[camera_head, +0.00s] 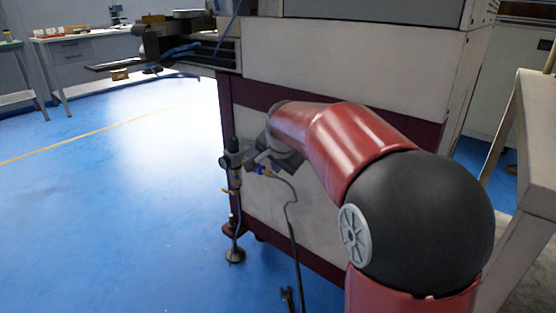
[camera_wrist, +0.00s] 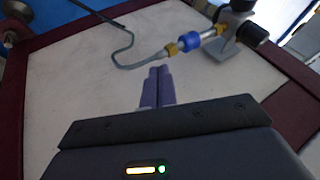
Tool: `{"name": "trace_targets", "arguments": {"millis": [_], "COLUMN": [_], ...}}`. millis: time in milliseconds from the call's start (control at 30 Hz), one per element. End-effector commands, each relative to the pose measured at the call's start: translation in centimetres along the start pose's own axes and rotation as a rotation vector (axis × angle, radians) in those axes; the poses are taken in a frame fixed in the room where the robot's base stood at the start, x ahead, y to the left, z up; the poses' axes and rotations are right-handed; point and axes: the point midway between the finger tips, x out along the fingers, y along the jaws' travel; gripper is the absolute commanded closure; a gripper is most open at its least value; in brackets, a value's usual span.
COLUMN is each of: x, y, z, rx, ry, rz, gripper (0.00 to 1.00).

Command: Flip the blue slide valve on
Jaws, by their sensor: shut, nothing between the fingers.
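The blue slide valve (camera_wrist: 190,42) sits between brass fittings on a short line at the upper right of the wrist view. It also shows as a small blue spot (camera_head: 260,170) in the head view, beside the regulator on the machine's side. My gripper (camera_wrist: 159,70) is shut and empty, its two purple fingers together. In the wrist view the fingertips appear below and left of the valve, with a visible gap between them. In the head view my red arm reaches toward the machine, and my gripper is small and dark close to the valve.
A grey hose (camera_wrist: 128,45) bends away from the valve's left end. The dark regulator (camera_head: 233,170) stands on the machine's (camera_head: 355,55) left edge. The machine's pale panel (camera_wrist: 85,75) lies behind the fingers. Blue floor at left is open. A pale table (camera_head: 530,170) stands at right.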

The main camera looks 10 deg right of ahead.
Motion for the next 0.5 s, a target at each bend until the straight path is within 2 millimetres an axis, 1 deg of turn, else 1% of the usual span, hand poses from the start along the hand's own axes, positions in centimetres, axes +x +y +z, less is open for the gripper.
{"name": "trace_targets", "arguments": {"millis": [33,100,133,200,300,500], "x": [1.4,2.8,3.1,3.5,4.1,4.6], "y": [0.1,0.1,-0.1,-1.4,-2.5,-3.4], "z": [0.1,0.1,0.1,0.1,0.1,0.1], "rx": [0.001,0.001,0.0,-0.002,-0.002,0.0], "ry": [-0.001,-0.001,0.0,0.0,0.0,0.001], "rz": [0.003,0.003,0.0,-0.001,-0.001,0.0], "gripper": [1.0,1.0,1.0,1.0,1.0,1.0]}}
